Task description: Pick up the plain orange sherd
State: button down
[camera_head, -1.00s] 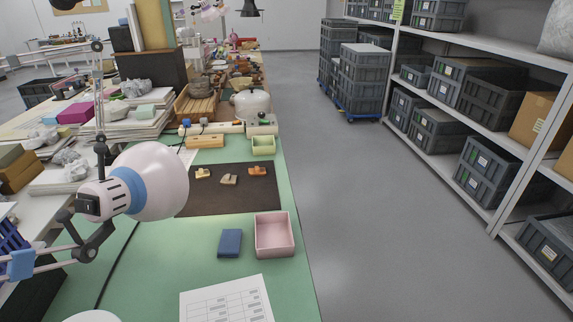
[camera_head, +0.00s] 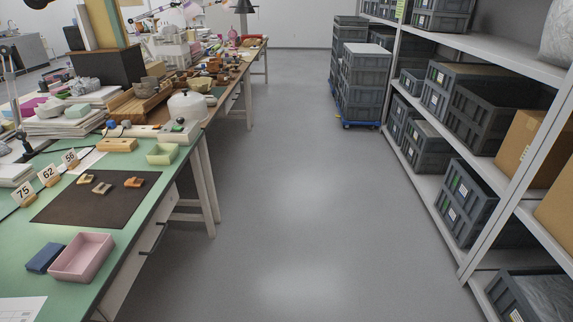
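Several small sherds lie on a dark brown mat (camera_head: 95,208) on the green-topped table at the left. The orange sherd (camera_head: 134,182) lies at the right side of the mat. A grey-beige sherd (camera_head: 101,188) lies left of it, and a pale yellowish sherd (camera_head: 85,179) lies farther left. The sherds are too small here to tell their surface detail. My gripper is not in view.
A pink tray (camera_head: 83,257) and a blue box (camera_head: 45,257) stand in front of the mat. Numbered cards (camera_head: 47,174) stand along its left. A pale green tray (camera_head: 162,153) stands behind. The grey aisle floor (camera_head: 290,220) is clear; shelves with crates line the right.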

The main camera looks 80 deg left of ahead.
aim_at(134, 183)
jog(key=i, duration=0.4)
jog(key=u, duration=3.6)
jog(key=i, duration=0.5)
jog(key=z, duration=1)
jog(key=i, duration=1.6)
jog(key=u, duration=2.5)
